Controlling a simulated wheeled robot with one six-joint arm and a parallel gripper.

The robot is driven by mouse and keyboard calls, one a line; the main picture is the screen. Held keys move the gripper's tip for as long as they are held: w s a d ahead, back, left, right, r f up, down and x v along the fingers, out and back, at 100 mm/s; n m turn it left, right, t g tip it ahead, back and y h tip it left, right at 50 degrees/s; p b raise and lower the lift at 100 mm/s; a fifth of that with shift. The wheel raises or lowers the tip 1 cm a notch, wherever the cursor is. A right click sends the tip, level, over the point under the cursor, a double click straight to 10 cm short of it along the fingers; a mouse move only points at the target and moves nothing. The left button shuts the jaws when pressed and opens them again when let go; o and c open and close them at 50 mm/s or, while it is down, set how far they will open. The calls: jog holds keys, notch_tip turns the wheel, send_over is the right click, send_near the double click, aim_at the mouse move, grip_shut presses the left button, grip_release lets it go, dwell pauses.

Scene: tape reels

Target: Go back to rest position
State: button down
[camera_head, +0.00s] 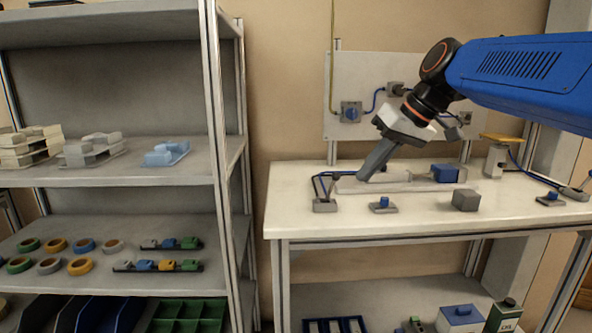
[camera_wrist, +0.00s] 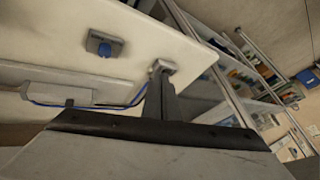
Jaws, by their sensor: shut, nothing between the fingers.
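My gripper (camera_head: 364,177) reaches in from the right over the white workbench (camera_head: 310,220) in the head view, its fingers pointing down and to the left. The fingers are together with nothing between them. They end close above the left part of a pale fixture (camera_head: 420,187) on the bench; I cannot tell whether they touch it. In the wrist view my gripper (camera_wrist: 160,82) shows its dark fingers from behind, near a small grey block (camera_wrist: 163,67) at the bench edge. Tape reels (camera_head: 56,245) in several colours lie on the shelf at the left.
A grey shelf unit (camera_head: 215,130) stands left of the bench. On the bench are a grey cube (camera_head: 466,200), a blue block (camera_head: 445,173), a blue-knobbed switch (camera_head: 383,205) and a blue cable. A wall panel with sockets (camera_head: 350,112) is behind. The air above the bench's left end is free.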

jog(key=s+d+f+m+h, duration=0.1)
jog(key=s+d+f, duration=0.2)
jog(key=s+f, duration=0.5)
jog(key=s+d+f+m+h, duration=0.2)
jog(key=s+d+f, duration=0.2)
jog(key=s+f, duration=0.3)
jog(key=s+d+f+m+t+h, duration=0.1)
jog(key=s+d+f, duration=0.3)
jog(key=s+f, duration=0.4)
notch_tip(320, 180, down, 4)
jog(key=shift+s+r+h, duration=0.2)
jog(key=shift+s+h, duration=0.15)
jog(key=shift+h, duration=0.35)
jog(key=c, duration=2.5)
grip_release()
jog(key=shift+d, duration=0.1)
